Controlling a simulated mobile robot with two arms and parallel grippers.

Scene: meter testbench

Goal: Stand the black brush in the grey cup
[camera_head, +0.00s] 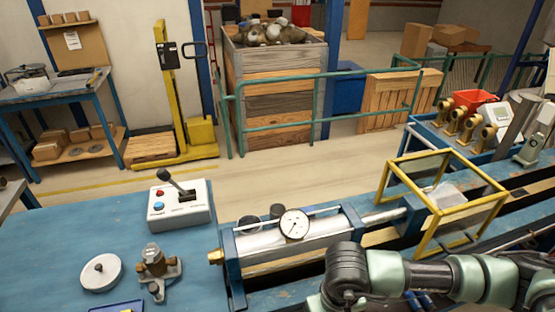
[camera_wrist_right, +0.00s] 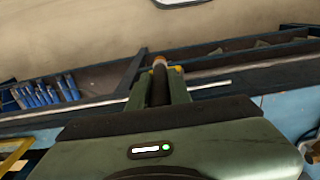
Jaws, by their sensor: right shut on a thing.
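In the right wrist view my right gripper (camera_wrist_right: 160,74) is shut on a dark, slim, upright-looking object, which looks like the black brush (camera_wrist_right: 159,88). Its end is orange-brown and shows between the two green fingers. Bristles cannot be made out. In the head view only my right arm shows, coming in at the lower right; its gripper is out of the picture. No grey cup can be made out for sure in either view. My left gripper is in neither view.
A blue bench carries a steel cylinder with a dial gauge (camera_head: 294,224), a lever box (camera_head: 180,205), a white disc (camera_head: 101,273) and a metal fitting (camera_head: 158,265). A yellow frame guard (camera_head: 389,178) stands at the right. Blue sticks (camera_wrist_right: 38,95) lie in a trough.

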